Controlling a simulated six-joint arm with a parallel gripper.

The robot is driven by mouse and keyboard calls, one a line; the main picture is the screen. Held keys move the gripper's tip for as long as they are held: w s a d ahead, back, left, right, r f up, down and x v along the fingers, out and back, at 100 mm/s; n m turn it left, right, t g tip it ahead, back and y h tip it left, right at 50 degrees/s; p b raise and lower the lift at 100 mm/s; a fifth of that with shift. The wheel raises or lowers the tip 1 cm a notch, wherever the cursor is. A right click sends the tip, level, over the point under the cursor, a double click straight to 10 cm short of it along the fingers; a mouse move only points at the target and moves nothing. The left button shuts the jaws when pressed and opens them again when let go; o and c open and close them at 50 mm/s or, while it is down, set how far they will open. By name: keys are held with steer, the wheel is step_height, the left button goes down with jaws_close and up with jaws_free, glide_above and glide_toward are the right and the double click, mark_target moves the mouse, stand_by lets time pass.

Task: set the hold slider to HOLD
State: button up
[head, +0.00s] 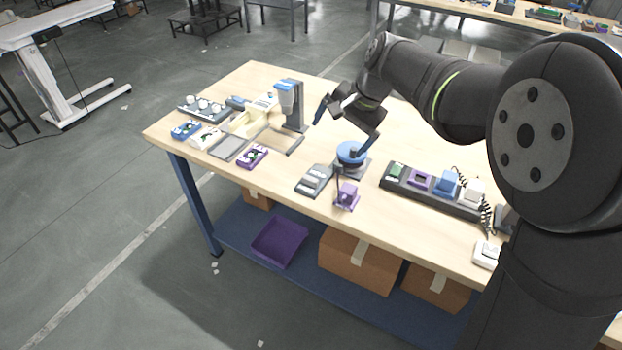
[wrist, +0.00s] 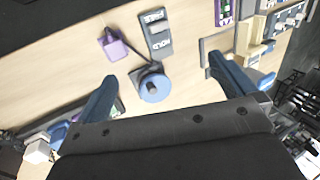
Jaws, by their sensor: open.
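The likely hold slider is a small grey box (head: 315,180) near the table's front edge, left of a round blue-topped device (head: 350,152). In the wrist view the grey box (wrist: 158,34) shows two pale labelled patches, upside down; one seems to read HOLD. I cannot tell where its sliding part stands. My gripper (head: 339,138) is open and empty above the table, by the blue-topped device. In the wrist view its fingers (wrist: 162,73) are spread wide, with the blue round top (wrist: 154,88) between them and the grey box beyond.
A purple box (head: 346,196) with a cable stands beside the grey box at the front edge. A dark rack (head: 432,190) with coloured blocks lies to the right. A blue-grey stand (head: 290,105), trays and small devices fill the left end. The table behind is mostly clear.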

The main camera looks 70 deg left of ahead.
mark_target(310, 178)
steer(key=shift+s+a, duration=0.2)
steer(key=c, duration=0.5)
steer(key=s+a+t+h, duration=0.2)
steer(key=s+a, duration=0.1)
steer(key=s+a+t+h, duration=0.1)
steer(key=s+a, duration=0.1)
steer(key=shift+s+a+f, duration=0.15)
steer(key=shift+f, duration=0.1)
steer(key=shift+c, duration=1.3)
step_height(310, 178, down, 17)
steer(key=shift+f, duration=0.1)
